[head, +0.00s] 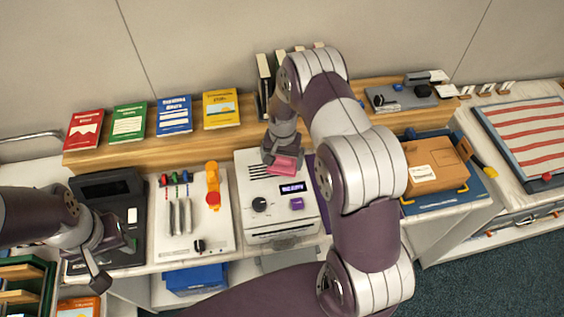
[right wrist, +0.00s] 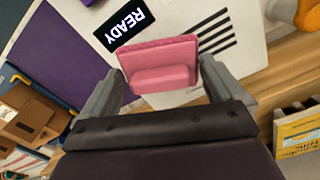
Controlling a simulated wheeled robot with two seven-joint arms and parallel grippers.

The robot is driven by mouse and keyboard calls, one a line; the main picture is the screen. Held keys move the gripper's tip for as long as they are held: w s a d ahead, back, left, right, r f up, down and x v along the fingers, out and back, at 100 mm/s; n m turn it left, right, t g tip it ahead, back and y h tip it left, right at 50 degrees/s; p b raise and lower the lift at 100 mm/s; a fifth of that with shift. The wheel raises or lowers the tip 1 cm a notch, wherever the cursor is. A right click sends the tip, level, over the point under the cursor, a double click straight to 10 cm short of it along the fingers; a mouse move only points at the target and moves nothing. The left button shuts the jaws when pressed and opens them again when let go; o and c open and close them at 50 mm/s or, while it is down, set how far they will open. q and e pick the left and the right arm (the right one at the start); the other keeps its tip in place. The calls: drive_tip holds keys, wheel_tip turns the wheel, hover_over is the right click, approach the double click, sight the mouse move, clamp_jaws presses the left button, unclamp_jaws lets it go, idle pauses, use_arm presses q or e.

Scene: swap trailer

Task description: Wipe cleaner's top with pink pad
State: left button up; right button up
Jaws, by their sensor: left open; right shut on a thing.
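The cleaner (head: 276,222) is a white box with vents, a black knob, a dark display and a purple button; in the right wrist view its display (right wrist: 124,26) reads READY. The pink pad (head: 285,166) is at the back part of the cleaner's top; whether it touches the surface I cannot tell. My right gripper (head: 283,157) is shut on the pad, which shows between its fingers in the right wrist view (right wrist: 160,62). My left gripper (head: 115,264) is open and empty at the left, over the black device (head: 108,190).
A white panel (head: 190,245) with coloured-tipped tools and an orange item is left of the cleaner. Several booklets (head: 174,114) stand on the wooden shelf behind. An orange-brown case (head: 437,167) sits to the right on a blue mat. My right arm covers much of the middle right.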

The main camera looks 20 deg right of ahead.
drive_tip(key=shift+w+r, duration=0.1)
drive_tip(key=shift+r, duration=0.5)
drive_tip(key=shift+s+a+r+p, duration=0.1)
drive_tip(key=shift+s+r+p, duration=0.1)
drive_tip(key=shift+r+p, duration=1.2)
drive_tip(key=shift+r, duration=0.3)
drive_tip(key=shift+w, duration=0.1)
